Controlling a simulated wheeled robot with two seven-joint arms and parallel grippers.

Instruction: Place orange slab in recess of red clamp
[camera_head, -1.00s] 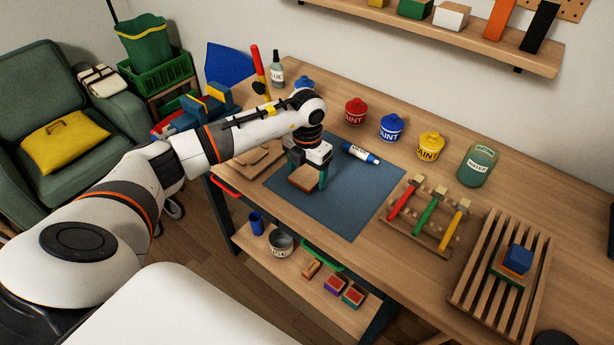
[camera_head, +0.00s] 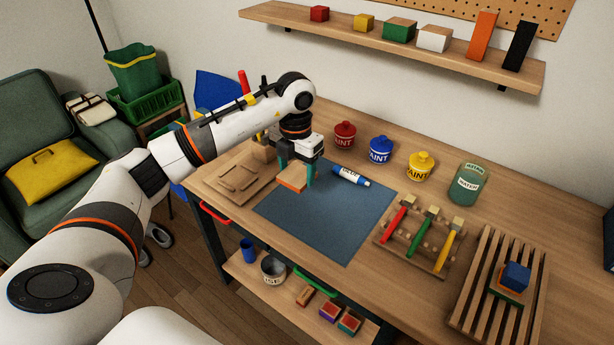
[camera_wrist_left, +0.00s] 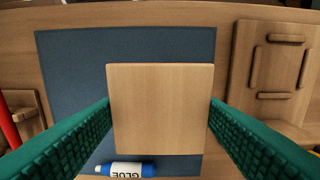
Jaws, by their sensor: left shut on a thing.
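My left gripper (camera_head: 295,178) has green fingers and is shut on a square, wooden-faced block (camera_head: 292,172), whose edge looks orange in the head view. In the left wrist view the block (camera_wrist_left: 160,108) sits between both fingers, its pale wood face toward the camera. It is held over the back left part of the blue mat (camera_head: 325,215). A wooden board (camera_head: 212,188) with raised strips around a square space lies left of the mat; it also shows in the wrist view (camera_wrist_left: 270,70). I cannot make out a red clamp for certain. My right gripper is not in view.
A glue tube (camera_head: 350,176) lies on the mat's back edge. A rack (camera_head: 418,250) with red, green and yellow handled tools stands to the right, beyond it a slatted crate (camera_head: 470,290). Paint pots (camera_head: 381,150) line the back. The mat's front is clear.

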